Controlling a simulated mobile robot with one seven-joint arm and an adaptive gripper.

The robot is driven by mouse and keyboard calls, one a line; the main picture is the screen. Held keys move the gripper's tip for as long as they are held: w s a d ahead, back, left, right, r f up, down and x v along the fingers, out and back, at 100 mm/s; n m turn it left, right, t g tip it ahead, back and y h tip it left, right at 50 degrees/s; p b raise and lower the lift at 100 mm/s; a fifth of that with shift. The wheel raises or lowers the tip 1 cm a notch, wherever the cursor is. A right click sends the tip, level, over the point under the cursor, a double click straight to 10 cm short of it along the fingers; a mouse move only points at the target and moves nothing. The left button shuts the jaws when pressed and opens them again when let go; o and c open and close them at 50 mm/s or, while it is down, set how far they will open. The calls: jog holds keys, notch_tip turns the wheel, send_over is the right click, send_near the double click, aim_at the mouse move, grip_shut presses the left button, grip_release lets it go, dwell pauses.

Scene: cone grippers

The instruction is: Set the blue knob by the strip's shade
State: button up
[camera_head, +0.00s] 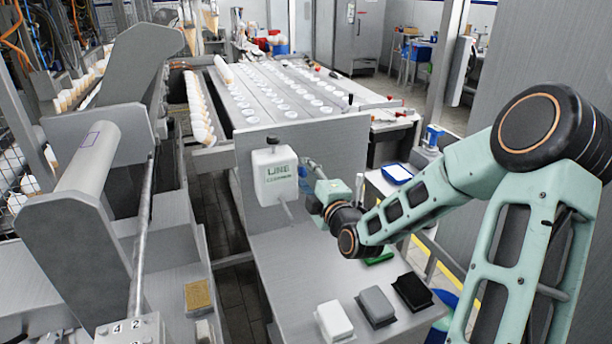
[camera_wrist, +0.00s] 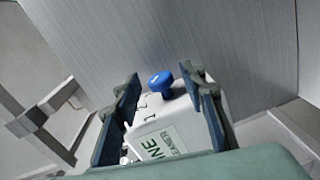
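The blue knob (camera_wrist: 160,81) shows in the wrist view, sticking out from one side of a white box (camera_wrist: 180,118). Small marks, apparently digits, are on the box near it. In the head view the box (camera_head: 273,178), lettered in green, hangs on a grey panel; a small blue patch at its right side seems to be the knob (camera_head: 303,172). My gripper (camera_wrist: 160,90) is open; its fingers appear on either side of the knob, with gaps visible. In the head view my gripper (camera_head: 314,178) is right of the box. I cannot make out a strip.
White (camera_head: 334,320), grey (camera_head: 377,306) and black (camera_head: 412,291) blocks lie on the grey bench (camera_head: 290,265) below. A green item (camera_head: 380,257) is partly hidden by my arm. A dark knob (camera_head: 272,141) tops the box. A spout sticks out below the box.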

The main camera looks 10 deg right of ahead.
grip_shut()
